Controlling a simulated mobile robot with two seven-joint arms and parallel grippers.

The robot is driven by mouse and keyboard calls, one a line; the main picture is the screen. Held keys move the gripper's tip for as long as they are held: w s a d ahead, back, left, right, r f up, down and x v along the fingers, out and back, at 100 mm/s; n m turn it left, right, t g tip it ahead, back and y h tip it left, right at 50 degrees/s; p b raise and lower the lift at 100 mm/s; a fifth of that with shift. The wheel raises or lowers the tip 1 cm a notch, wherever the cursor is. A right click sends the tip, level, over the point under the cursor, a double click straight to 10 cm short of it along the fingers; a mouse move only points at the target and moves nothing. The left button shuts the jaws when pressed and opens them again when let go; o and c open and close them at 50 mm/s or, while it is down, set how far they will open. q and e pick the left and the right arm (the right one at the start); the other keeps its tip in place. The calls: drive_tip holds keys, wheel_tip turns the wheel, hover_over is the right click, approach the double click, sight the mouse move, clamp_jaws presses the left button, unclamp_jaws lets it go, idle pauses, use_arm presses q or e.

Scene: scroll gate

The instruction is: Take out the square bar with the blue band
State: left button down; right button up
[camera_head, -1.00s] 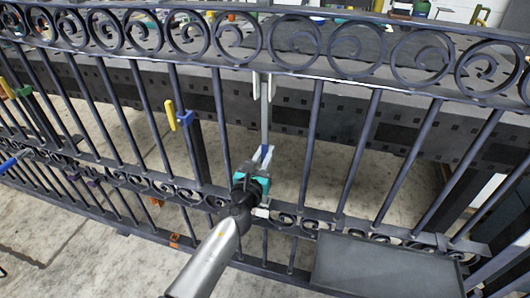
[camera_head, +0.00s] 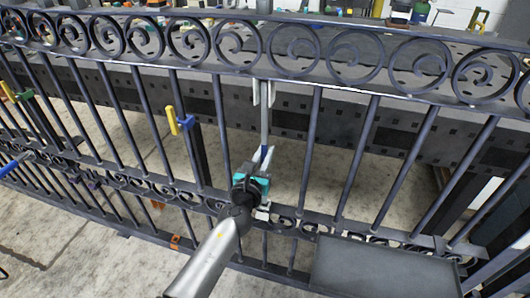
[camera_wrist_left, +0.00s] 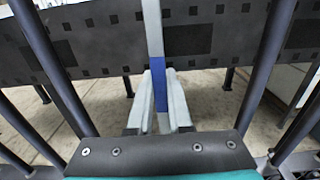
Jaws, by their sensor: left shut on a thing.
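The square bar with the blue band (camera_head: 264,126) is pale grey and stands upright in a gap of the dark gate, below the top scroll rail. Its upper part runs between two pale plates (camera_head: 256,93) under that rail. My left gripper (camera_head: 262,163) is shut on the bar low down, near the blue band. In the left wrist view the bar (camera_wrist_left: 153,28) rises between my two pale fingers, and its blue band shows just at them. The bar's lower end is hidden behind my gripper. My right gripper is not in view.
Dark round gate bars (camera_head: 311,150) stand on both sides of my left gripper. A yellow and blue piece (camera_head: 184,123) sits on a bar to the left. A dark flat panel (camera_head: 385,272) is at the lower right. A dark perforated table stands behind the gate.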

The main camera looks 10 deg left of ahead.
use_arm(q)
drive_tip(key=shift+s+r+p, duration=0.15)
drive_tip(key=shift+s+p, duration=0.2)
drive_tip(key=shift+s, duration=1.35)
idle(0.5)
drive_tip(key=s, duration=1.2)
drive_tip(key=shift+a+b, duration=0.3)
idle(0.8)
